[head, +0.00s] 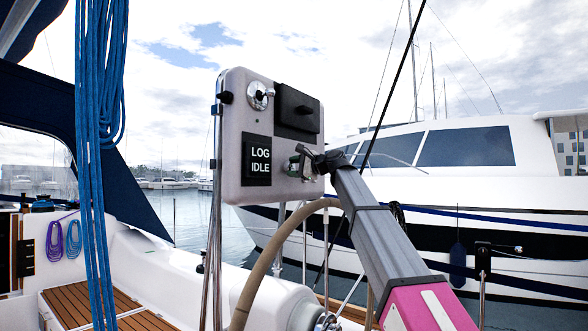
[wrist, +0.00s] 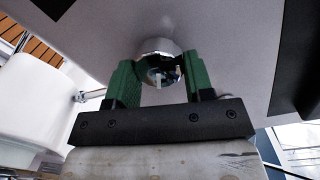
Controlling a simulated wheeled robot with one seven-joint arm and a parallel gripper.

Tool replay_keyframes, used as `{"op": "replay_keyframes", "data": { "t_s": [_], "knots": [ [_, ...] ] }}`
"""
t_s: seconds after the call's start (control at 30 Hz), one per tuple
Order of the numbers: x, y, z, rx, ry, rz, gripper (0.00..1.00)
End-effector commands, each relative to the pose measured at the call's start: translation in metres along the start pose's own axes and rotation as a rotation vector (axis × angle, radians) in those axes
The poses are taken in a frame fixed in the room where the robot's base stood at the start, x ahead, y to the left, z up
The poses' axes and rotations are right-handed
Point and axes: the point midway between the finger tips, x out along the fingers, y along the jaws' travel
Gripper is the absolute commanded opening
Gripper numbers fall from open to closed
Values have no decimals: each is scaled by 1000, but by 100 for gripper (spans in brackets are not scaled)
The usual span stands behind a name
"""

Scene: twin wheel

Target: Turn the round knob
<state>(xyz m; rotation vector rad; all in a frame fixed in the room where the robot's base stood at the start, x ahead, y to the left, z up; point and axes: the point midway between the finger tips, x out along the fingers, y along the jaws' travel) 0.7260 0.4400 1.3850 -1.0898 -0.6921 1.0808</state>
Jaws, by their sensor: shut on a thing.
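The round knob (wrist: 159,47) is a shiny metal cylinder on the face of a pale grey panel (head: 232,120). In the wrist view it sits between the two green fingers of my gripper (wrist: 160,68), which are shut on its sides. A small pale mark or pointer shows on its front. In the head view my gripper (head: 303,160) is at the panel's lower right and mostly hides the knob.
The panel also carries a metal key-like switch (head: 260,95), a black block (head: 297,112) and a "LOG IDLE" display (head: 258,160). Blue ropes (head: 92,150) hang at left. Another boat (head: 480,150) lies behind.

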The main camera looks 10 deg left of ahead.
Motion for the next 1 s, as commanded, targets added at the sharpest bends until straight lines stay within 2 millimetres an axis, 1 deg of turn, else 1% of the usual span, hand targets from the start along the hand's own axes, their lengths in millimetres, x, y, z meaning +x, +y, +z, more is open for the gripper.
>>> {"op": "replay_keyframes", "data": {
  "t_s": [0.47,0.5,0.57,0.87,1.0],
  "knots": [
    [0,1,-1,13,1,2,24],
    [0,1,-1,13,1,2,54],
    [0,1,-1,13,1,2,73],
    [-1,1,0,13,0,1,73],
    [-12,1,0,13,0,1,73]
  ]
}}
